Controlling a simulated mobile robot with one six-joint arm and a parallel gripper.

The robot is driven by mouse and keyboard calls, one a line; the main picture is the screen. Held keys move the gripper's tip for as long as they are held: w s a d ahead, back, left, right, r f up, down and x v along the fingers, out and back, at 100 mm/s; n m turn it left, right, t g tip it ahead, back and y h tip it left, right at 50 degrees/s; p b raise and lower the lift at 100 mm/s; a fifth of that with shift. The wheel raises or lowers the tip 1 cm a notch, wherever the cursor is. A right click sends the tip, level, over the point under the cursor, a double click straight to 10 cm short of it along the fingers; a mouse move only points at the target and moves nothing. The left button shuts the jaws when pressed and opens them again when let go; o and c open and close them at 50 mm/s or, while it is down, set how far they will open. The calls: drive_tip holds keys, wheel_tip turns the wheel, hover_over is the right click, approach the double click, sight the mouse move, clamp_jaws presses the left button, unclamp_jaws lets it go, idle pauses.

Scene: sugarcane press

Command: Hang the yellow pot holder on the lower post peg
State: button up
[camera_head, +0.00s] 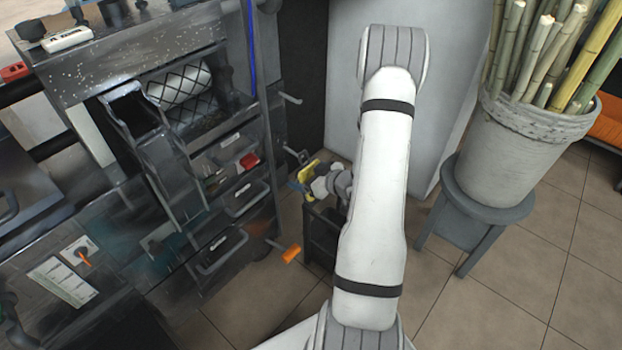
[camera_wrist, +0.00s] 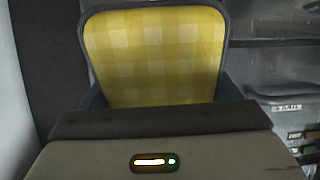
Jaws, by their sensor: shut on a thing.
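The yellow checked pot holder (camera_wrist: 155,58) with a dark rim fills the upper middle of the wrist view. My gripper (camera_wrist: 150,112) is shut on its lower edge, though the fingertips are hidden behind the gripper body. In the head view the pot holder (camera_head: 309,168) is a small yellow patch at the end of my arm, beside the machine's right post. An upper peg (camera_head: 290,98) sticks out to the right from that post. A lower peg (camera_head: 299,157) shows just above and left of the pot holder. I cannot tell whether they touch.
The press (camera_head: 160,60) with labelled drawers (camera_head: 243,198) stands at left. An orange-tipped handle (camera_head: 290,254) juts out low. A dark bin (camera_head: 322,235) stands under my gripper. A pot of cane (camera_head: 520,150) on a stool (camera_head: 470,215) is at right.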

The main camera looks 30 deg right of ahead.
drive_tip(key=shift+b+x, duration=0.45)
drive_tip(key=shift+x, duration=1.1)
drive_tip(key=shift+r, duration=0.1)
drive_tip(key=o, duration=0.8)
drive_tip(key=p+v, duration=0.2)
drive_tip(key=v, duration=0.5)
drive_tip(key=shift+s+d+r, duration=0.1)
drive_tip(key=shift+s+r, duration=0.05)
drive_tip(key=shift+s, duration=0.15)
